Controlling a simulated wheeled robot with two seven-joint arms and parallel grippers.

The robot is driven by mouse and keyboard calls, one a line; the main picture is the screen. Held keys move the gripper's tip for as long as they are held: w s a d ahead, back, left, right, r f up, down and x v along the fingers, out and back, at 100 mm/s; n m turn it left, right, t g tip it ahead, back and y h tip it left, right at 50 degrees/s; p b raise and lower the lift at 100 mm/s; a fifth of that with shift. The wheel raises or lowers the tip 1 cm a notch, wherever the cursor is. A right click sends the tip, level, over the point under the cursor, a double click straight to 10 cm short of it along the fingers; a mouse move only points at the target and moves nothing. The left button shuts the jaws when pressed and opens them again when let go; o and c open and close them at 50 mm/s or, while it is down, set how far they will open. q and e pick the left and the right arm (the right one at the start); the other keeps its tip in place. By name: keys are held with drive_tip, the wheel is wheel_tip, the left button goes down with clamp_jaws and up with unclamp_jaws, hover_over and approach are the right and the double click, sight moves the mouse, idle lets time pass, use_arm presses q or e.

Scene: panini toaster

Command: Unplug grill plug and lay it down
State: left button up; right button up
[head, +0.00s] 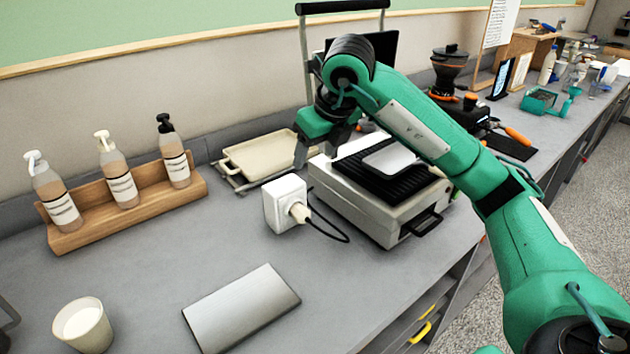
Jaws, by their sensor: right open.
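The grill plug (299,213) is a small cream plug seated in the side of a white socket box (283,198) on the grey counter. Its black cord (331,233) curves along the counter to the panini grill (385,196), which has a dark ribbed plate. My right gripper (316,158) is open and empty, above and behind the socket box, near the grill's back left corner. It is apart from the plug. Its arm reaches across the grill from the right. My left gripper is not in view.
A silver flat slab (241,308) and a white cup (82,325) are at the front left. Sauce bottles stand in a wooden rack (130,215). A beige tray (262,153) lies behind the socket box. Bare counter (200,252) lies left of the box.

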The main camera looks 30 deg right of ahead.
sight(302, 209)
drive_tip(key=b+x, duration=0.1)
drive_tip(key=x, duration=0.5)
drive_tip(key=s+b+x, duration=0.1)
drive_tip(key=x, duration=0.5)
drive_tip(key=b+x, duration=0.1)
drive_tip(key=x, duration=0.5)
drive_tip(key=shift+s+d+f+b, duration=0.1)
drive_tip(key=shift+s+f+b, duration=0.2)
drive_tip(key=shift+s+f, duration=0.1)
drive_tip(key=shift+w+f, duration=0.2)
drive_tip(key=shift+f, duration=0.3)
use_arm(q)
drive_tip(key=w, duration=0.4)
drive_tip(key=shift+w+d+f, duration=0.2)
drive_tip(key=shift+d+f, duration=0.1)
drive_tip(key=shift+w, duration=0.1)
